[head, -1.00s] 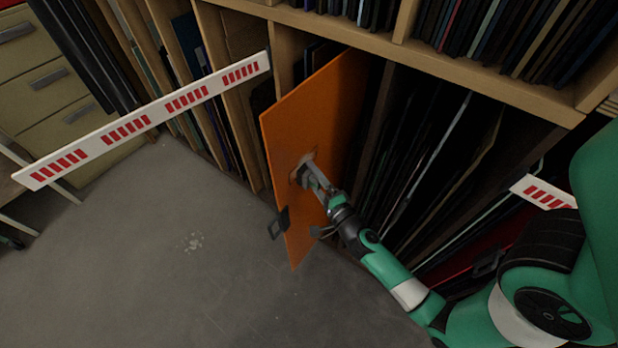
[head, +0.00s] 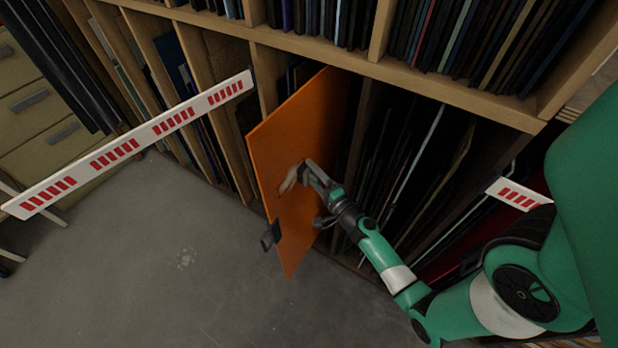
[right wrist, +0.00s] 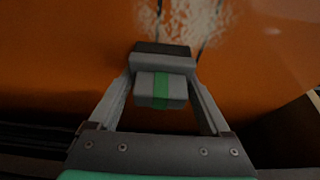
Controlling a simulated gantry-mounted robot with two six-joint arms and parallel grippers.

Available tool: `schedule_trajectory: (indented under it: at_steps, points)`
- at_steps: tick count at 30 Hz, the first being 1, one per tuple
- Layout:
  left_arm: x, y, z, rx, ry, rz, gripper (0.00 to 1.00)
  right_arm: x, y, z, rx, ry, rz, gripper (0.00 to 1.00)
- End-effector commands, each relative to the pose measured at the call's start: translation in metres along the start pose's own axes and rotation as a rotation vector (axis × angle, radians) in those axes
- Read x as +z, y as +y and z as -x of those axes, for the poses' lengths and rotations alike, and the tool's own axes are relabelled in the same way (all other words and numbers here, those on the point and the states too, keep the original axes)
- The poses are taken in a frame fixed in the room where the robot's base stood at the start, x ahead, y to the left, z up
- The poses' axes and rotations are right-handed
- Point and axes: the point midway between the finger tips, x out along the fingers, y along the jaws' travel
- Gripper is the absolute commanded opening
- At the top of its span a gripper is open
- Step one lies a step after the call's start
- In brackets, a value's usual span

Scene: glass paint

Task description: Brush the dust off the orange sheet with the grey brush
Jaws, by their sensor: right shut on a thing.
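The orange sheet (head: 290,130) stands upright, partly out of a rack slot, and it fills most of the right wrist view (right wrist: 60,50). My right gripper (head: 306,174) is in front of the sheet's middle. In the right wrist view it is shut on the grey brush (right wrist: 148,88), a grey block with a green band. The brush's dark far edge lies at or very near the sheet; I cannot tell whether it touches. A pale, mottled dust patch (right wrist: 185,22) shows just beyond the brush. The left gripper is not in view.
A dark clip (head: 270,237) sits at the sheet's lower left edge. Wooden racks (head: 447,90) with many thin sheets stand behind and right. White bars with red stripes cross at left (head: 142,138) and right (head: 507,188). Grey floor (head: 130,260) is open at lower left.

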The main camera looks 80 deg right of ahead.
Motion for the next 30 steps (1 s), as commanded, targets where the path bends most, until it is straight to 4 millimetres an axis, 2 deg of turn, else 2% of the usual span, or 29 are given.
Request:
schedule_trajectory:
  at_steps: [6, 11, 18, 21, 25, 30]
  points:
    - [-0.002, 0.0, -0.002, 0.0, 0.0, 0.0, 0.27, -0.016, -0.001, -0.007, -0.002, 0.0, 0.0, 0.37]
    - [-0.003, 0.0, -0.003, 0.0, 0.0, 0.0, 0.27, -0.016, -0.002, -0.007, -0.002, -0.001, 0.001, 0.37]
    - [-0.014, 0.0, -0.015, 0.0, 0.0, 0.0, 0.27, -0.016, -0.021, -0.006, -0.002, -0.001, 0.001, 0.37]
    - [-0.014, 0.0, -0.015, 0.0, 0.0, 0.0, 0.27, -0.016, -0.02, -0.006, -0.002, -0.001, 0.001, 0.37]
    - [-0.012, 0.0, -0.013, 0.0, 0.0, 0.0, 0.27, -0.011, -0.018, -0.004, -0.001, -0.003, 0.001, 0.37]
    - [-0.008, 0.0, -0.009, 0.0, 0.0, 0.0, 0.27, 0.006, -0.017, 0.002, -0.002, -0.005, 0.001, 0.37]
